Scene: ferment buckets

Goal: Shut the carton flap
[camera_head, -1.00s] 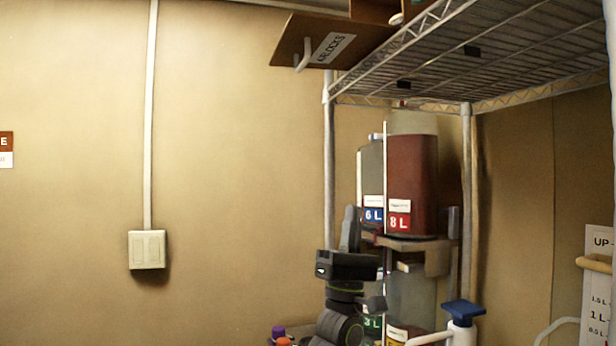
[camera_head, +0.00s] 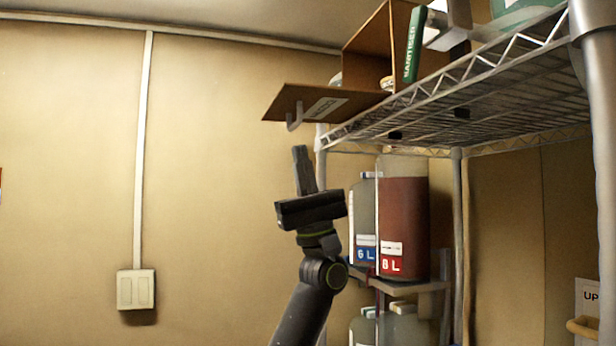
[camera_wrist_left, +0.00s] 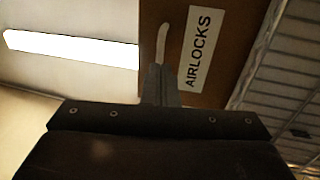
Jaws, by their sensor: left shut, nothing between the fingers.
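The carton (camera_head: 368,48) is a brown box on the top wire shelf. Its flap (camera_head: 370,99) hangs open toward the left, past the shelf edge, with a white label and a pale handle (camera_head: 295,117) under it. In the left wrist view the flap (camera_wrist_left: 223,75) fills the upper middle, its label reading AIRLOCKS, with the curved pale handle (camera_wrist_left: 162,43) just beyond the fingertips. My left gripper (camera_head: 299,150) is shut and empty, pointing up just below the handle; a small gap seems to remain. My right gripper is not in view.
The wire shelf (camera_head: 470,110) extends right of the flap, with a green SANITISER box (camera_head: 413,45) on it. Below, labelled 6 L (camera_head: 365,225) and 8 L (camera_head: 403,220) containers stand right of my arm.

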